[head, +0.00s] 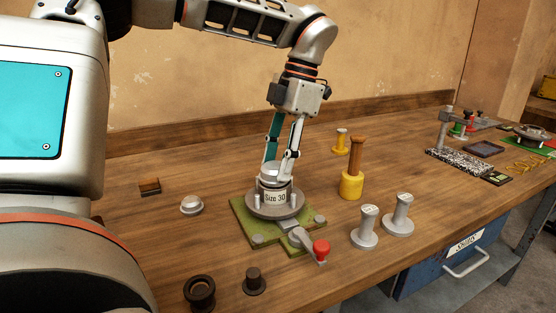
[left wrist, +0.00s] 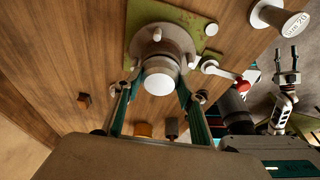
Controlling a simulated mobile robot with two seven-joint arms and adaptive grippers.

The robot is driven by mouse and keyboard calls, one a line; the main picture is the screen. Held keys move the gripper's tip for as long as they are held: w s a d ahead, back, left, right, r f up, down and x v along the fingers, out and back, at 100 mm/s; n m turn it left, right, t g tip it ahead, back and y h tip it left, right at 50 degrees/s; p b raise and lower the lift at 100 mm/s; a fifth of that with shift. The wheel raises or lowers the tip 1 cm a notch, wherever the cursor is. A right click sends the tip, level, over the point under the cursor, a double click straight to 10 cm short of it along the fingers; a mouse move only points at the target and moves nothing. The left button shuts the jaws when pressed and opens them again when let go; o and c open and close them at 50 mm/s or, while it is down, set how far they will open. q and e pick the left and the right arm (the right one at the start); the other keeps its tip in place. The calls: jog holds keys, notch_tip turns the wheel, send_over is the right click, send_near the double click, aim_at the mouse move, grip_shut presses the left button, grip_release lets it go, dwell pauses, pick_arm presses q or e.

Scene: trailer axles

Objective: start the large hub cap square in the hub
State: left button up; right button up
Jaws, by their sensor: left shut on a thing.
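The hub (head: 276,208) has a wide grey flange and a "Size 30" label, and stands on a green plate (head: 245,222). My left gripper (head: 277,172) points down over it, shut on a silver round cap (head: 270,169). The cap is at the top of the hub; I cannot tell how square it sits or whether it has entered. In the left wrist view the cap's pale face (left wrist: 160,82) shows between the fingers, in front of the hub flange (left wrist: 155,36). My right gripper (left wrist: 286,68) shows there with its fingers apart, empty, off to the right.
A red-knobbed lever (head: 320,248) sticks out at the plate's front. Two grey flanged tools (head: 365,230) (head: 398,215) and a yellow tool with a brown handle (head: 352,180) stand to the right. A small silver cap (head: 191,204) and dark rings (head: 199,292) lie left and in front.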

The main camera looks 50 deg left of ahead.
pick_arm(q)
jog(key=shift+f, duration=0.25)
jog(key=o, duration=1.2)
jog(key=v, duration=1.2)
jog(key=shift+r, duration=0.1)
